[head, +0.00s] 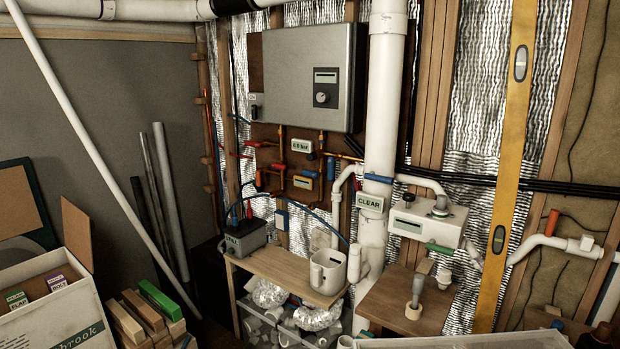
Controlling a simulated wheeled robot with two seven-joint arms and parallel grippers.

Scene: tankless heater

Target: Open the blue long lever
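A blue upright lever (331,168) shows on the pipework below the grey heater (306,78), just right of a small labelled box (303,182). Another blue piece (378,179) lies level across the thick white pipe (386,80). I cannot tell for sure which of the two is the blue long lever, nor whether its valve is open or shut. Neither of my grippers is in view.
Red levers (277,167) sit left of the blue upright one. A wooden bench (285,272) with a white jug (327,271) stands below. A white box (428,222) is at right. A slanted white pole (95,145) and an open carton (50,305) are at left.

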